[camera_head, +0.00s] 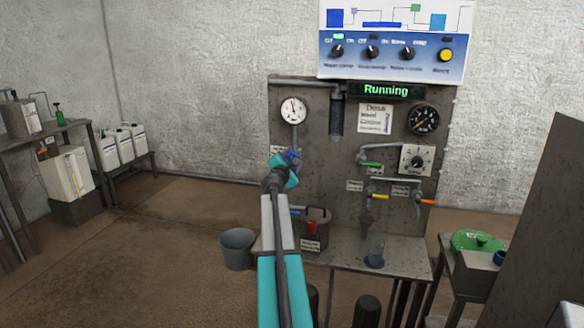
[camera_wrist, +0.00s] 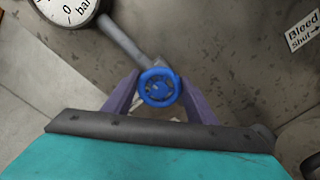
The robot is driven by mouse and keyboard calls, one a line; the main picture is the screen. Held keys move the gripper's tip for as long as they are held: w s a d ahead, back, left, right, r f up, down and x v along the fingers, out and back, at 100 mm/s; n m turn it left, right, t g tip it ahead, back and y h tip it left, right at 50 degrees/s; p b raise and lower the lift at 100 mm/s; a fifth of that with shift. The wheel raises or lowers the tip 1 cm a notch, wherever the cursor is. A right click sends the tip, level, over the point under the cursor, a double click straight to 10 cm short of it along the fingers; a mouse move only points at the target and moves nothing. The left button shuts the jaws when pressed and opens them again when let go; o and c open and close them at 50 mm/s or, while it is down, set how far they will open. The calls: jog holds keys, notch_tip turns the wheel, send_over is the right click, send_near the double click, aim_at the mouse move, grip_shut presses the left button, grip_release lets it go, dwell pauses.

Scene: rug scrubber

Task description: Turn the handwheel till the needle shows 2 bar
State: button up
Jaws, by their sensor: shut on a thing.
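The blue handwheel (camera_wrist: 159,87) sits between the two purple fingers of my gripper (camera_wrist: 158,92) in the wrist view, and the gripper is shut on it. In the head view my gripper (camera_head: 284,163) covers most of the handwheel at the panel, below the gauge. The white round gauge (camera_head: 293,110) has its needle pointing up and slightly left; its numbers are too small to read there. In the wrist view only part of the gauge (camera_wrist: 68,8) shows at the top left, with "0" and "bar" visible and the needle out of sight. A grey pipe (camera_wrist: 124,42) runs from the gauge side to the handwheel.
The panel (camera_head: 340,160) carries a green "Running" display (camera_head: 386,90), a black gauge (camera_head: 424,119), a dial knob (camera_head: 417,160) and several coloured valve levers. A grey bucket (camera_head: 237,248) stands at the lower left. White canisters (camera_head: 123,145) stand on a bench at the left.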

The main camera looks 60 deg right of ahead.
jog(key=shift+s+d+m+b, duration=0.1)
jog(key=shift+s+m+b, duration=0.05)
jog(key=shift+m+b, duration=0.65)
jog(key=shift+r, duration=0.1)
jog(key=o, duration=1.1)
jog(key=shift+c, duration=0.2)
jog(key=shift+a, duration=0.2)
jog(key=b+v, duration=0.1)
jog(key=v, duration=1.2)
jog(key=shift+a, duration=0.2)
